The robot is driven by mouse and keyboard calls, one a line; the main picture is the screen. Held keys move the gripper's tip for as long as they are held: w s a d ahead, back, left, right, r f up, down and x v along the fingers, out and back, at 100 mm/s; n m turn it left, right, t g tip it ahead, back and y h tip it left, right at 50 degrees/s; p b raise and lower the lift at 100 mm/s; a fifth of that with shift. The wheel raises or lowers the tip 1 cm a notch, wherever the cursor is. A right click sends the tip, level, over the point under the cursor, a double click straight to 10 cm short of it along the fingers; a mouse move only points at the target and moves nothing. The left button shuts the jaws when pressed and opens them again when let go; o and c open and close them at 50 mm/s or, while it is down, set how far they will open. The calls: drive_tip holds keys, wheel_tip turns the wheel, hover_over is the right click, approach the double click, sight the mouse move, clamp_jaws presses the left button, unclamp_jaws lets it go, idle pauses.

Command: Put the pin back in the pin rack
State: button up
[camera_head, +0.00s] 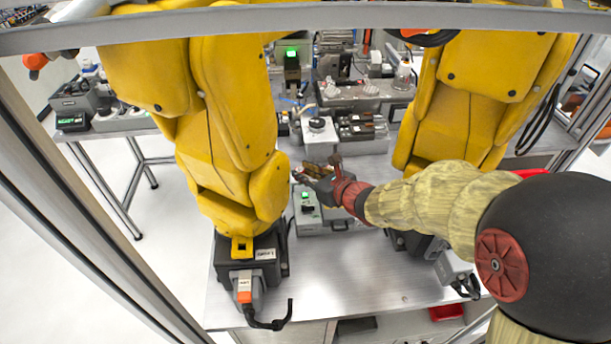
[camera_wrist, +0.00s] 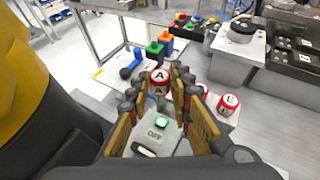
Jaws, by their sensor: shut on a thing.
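My gripper (camera_head: 318,178) is at the middle of the bench, between the two yellow arms, above a grey box with a green light. In the wrist view my gripper (camera_wrist: 158,90) is shut on a red-and-white pin (camera_wrist: 159,76) marked "A", upright between the two brown fingers. Its lower end is not clear to see. Another red-and-white piece (camera_wrist: 228,104) marked "E" stands to the right, apart from the fingers. I cannot tell for sure which thing is the pin rack; dark slotted trays (camera_head: 362,132) stand behind my gripper and also show at the right of the wrist view (camera_wrist: 296,58).
The grey box (camera_wrist: 158,138) marked "OFF" lies below the fingers. The yellow arm (camera_head: 235,130) stands close on the left and another yellow arm (camera_head: 465,95) on the right. Blue, green and orange pieces (camera_wrist: 152,50) lie beyond. The bench front (camera_head: 340,280) is bare.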

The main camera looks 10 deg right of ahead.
drive_tip(key=shift+w+f+p, duration=0.15)
drive_tip(key=shift+w+p, duration=0.3)
drive_tip(key=shift+w, duration=1.85)
drive_tip(key=shift+b, duration=0.45)
drive_tip(key=shift+f+b, duration=2.1)
drive_tip(key=shift+b, duration=0.1)
drive_tip(key=o, duration=1)
drive_tip(key=shift+s, duration=0.1)
